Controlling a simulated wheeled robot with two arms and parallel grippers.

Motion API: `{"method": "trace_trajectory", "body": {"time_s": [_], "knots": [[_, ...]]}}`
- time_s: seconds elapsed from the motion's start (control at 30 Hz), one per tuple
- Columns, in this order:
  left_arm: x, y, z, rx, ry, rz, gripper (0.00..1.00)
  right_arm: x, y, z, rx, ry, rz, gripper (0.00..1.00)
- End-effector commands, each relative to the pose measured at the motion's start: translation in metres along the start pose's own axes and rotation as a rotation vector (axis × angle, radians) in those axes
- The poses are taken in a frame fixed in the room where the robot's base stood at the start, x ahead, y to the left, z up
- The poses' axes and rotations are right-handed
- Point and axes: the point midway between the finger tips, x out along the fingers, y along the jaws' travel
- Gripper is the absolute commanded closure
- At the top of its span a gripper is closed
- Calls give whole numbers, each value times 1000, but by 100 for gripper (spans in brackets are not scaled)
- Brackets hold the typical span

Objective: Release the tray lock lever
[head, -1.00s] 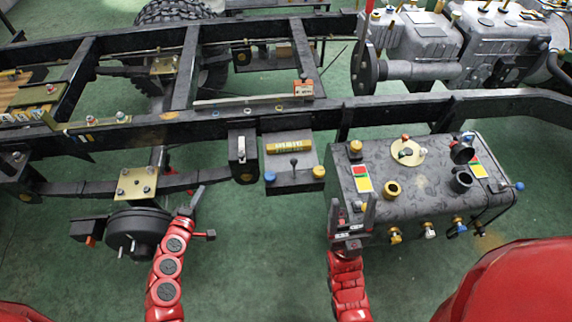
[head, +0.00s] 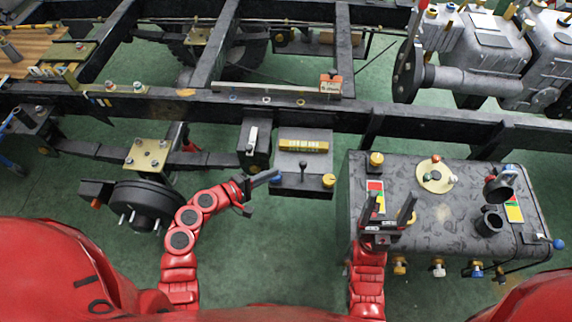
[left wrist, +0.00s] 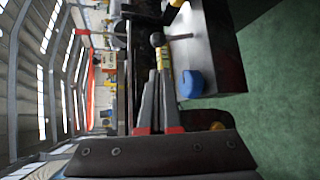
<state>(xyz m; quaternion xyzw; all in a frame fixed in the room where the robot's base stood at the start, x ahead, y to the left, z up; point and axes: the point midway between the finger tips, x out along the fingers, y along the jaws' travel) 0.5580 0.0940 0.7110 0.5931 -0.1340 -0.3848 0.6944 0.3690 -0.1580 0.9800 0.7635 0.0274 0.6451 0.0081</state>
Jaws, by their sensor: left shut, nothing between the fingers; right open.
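A grey box (head: 317,164) hangs on the side of the chassis rail. It carries a yellow label (head: 303,144), an upright lever with a black ball knob (head: 302,166), a blue knob (head: 274,181) at its left corner and a yellow knob (head: 329,181) at its right. I cannot tell which part is the tray lock lever. My left gripper (head: 274,174) is shut and empty, its tips by the blue knob. In the left wrist view the shut fingers (left wrist: 155,85) point toward the ball-knobbed lever (left wrist: 157,40), with the blue knob (left wrist: 191,84) beside them. My right gripper (head: 392,208) is open and empty.
A black bracket with a pale handle (head: 252,140) sits left of the box. A dark patterned tank (head: 450,220) with knobs and fittings lies right, under my right gripper. The long chassis rail (head: 200,108) runs behind. Green floor (head: 270,240) is clear between my arms.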

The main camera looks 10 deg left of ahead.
Motion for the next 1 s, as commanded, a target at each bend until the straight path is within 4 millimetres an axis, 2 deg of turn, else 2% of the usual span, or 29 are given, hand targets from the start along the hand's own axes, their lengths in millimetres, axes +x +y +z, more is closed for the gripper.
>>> {"method": "trace_trajectory", "body": {"time_s": [0.3,0.5,0.7,1.0], "knots": [[54,2,2,2,-6,-1,100,5,0,-1,0,0,0,28],[84,2,1,4,-3,1,100,6,0,-1,0,0,0,28],[94,0,1,1,-1,-2,100,6,0,-1,0,0,0,28],[94,0,0,2,0,-1,100,6,0,-1,0,0,0,28]]}}
